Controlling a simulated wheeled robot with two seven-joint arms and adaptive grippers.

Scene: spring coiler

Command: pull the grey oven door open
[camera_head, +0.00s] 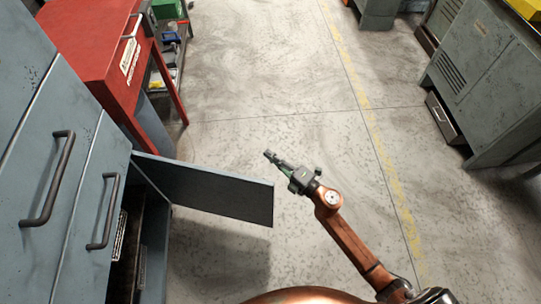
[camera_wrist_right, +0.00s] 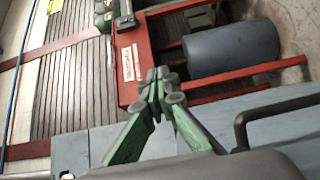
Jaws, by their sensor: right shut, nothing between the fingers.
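The grey oven cabinet (camera_head: 85,160) stands at the left of the head view. A flat grey door panel (camera_head: 215,192) stands swung out from its far side, over the floor. Beside the panel the cabinet is open, with a dark inside (camera_head: 125,250) partly hidden. My right gripper (camera_head: 269,155) is shut and empty, just beyond the panel's free outer end and apart from it. In the right wrist view its green-sided fingers meet at the tips (camera_wrist_right: 160,78). My left gripper is not in view.
Two dark handles (camera_head: 48,180) (camera_head: 104,212) are on the cabinet's closed fronts. A red machine (camera_head: 95,45) stands behind the cabinet; it also shows in the wrist view (camera_wrist_right: 128,65). A grey cabinet (camera_head: 490,75) stands at right. The middle floor is clear.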

